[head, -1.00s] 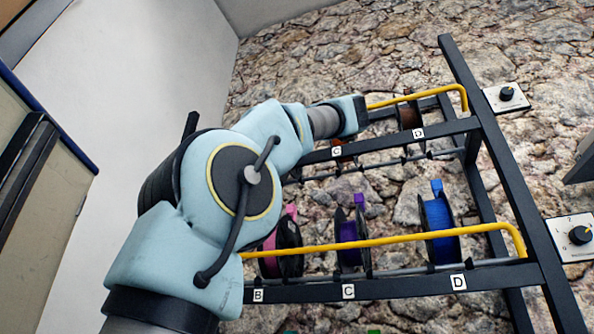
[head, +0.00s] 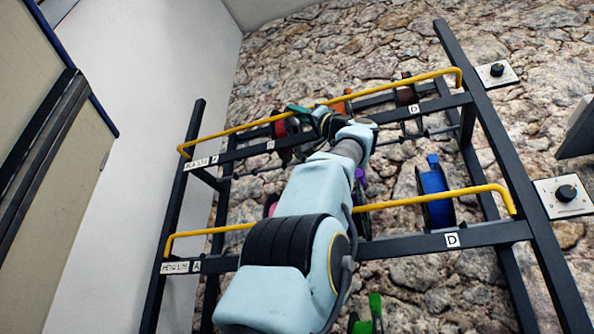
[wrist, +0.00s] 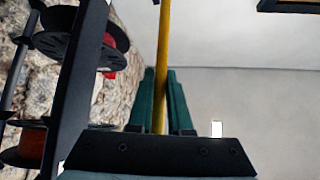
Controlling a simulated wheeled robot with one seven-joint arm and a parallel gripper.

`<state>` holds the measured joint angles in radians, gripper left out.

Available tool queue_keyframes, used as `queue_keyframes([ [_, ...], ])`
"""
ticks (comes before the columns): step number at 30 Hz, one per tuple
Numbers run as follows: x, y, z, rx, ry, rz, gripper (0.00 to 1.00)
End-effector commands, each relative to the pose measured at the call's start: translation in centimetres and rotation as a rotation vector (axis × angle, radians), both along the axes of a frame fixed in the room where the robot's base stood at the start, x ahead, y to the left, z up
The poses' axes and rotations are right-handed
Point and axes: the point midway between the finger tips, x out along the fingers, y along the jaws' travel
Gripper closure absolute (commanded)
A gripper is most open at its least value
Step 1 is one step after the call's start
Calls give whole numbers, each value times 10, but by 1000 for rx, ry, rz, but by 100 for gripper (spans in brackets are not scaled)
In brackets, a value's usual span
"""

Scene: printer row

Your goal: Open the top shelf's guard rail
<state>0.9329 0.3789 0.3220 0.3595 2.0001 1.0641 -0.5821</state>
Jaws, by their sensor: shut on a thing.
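The top shelf's guard rail (head: 405,84) is a long yellow bar with bent ends, running along the front of the top shelf (head: 445,103) in the head view. My gripper (head: 302,109), with dark green fingers, is on this rail near its middle. In the wrist view the yellow rail (wrist: 163,50) runs between the two fingers of my gripper (wrist: 160,78), which are shut on it. My wrist and forearm hide part of the shelf below the gripper.
A lower yellow rail (head: 395,203) crosses the lower shelf, partly behind my arm. A blue spool (head: 434,195) stands there; a red spool (head: 280,128) and a brown spool (head: 405,95) are on the top shelf.

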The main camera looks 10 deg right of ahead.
Motion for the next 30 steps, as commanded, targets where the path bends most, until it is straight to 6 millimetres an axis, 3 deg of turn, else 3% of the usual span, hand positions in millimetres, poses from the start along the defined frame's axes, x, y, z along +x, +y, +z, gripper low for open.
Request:
queue_keyframes([
  [25, 0, 0, -3, -21, -36, 1, 100],
  [26, 0, 0, -3, -21, -36, 1, 79],
  [30, 0, 0, -3, -21, -36, 1, 64],
])
